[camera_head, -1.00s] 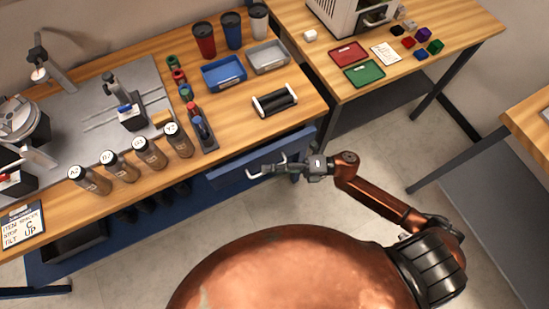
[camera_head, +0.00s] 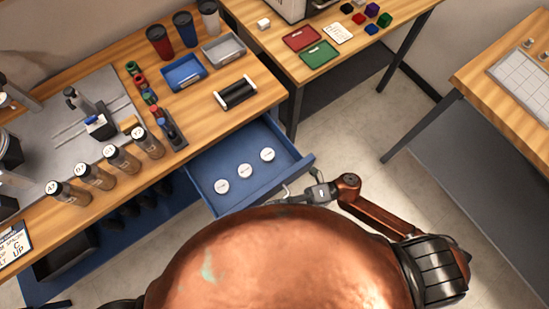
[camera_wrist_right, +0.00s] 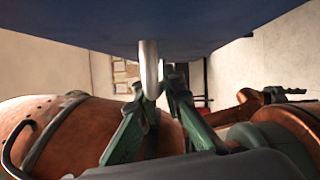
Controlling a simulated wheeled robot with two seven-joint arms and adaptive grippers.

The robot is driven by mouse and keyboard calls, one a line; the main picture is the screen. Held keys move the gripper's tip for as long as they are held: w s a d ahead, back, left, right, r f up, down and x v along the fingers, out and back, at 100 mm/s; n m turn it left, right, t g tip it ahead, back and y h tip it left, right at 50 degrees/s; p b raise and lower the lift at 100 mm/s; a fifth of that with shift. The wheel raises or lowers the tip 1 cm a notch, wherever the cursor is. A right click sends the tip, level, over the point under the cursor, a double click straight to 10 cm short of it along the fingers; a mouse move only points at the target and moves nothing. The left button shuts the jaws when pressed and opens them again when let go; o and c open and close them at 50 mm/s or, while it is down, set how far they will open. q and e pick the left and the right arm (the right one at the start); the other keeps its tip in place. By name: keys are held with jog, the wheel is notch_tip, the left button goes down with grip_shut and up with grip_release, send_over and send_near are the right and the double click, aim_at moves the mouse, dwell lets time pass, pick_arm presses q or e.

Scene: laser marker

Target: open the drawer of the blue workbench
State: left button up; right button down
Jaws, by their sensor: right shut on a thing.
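The blue workbench's drawer (camera_head: 232,179) stands pulled out from under the wooden top. Three round white discs lie inside it, such as the middle disc (camera_head: 245,170). My right gripper (camera_head: 291,193) is at the drawer front, shut on its handle. In the right wrist view, the silver handle (camera_wrist_right: 150,66) hangs below the blue drawer (camera_wrist_right: 85,25), with the green fingers of the right gripper (camera_wrist_right: 158,93) at it. My copper body hides part of the drawer front in the head view. My left gripper is not in view.
Above the drawer, the bench top holds a black roller-like piece (camera_head: 235,93), a blue tray (camera_head: 184,72), a grey tray (camera_head: 223,49) and several labelled bottles. Another table (camera_head: 520,95) stands at the right. The floor between the tables is clear.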

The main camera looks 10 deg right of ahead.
jog(key=shift+s+d, duration=0.1)
dwell(0.3)
jog(key=c, duration=2)
grip_release()
jog(key=shift+c, duration=0.2)
jog(key=d, duration=1.2)
jog(key=shift+w+f, duration=0.25)
jog(key=shift+f, duration=0.2)
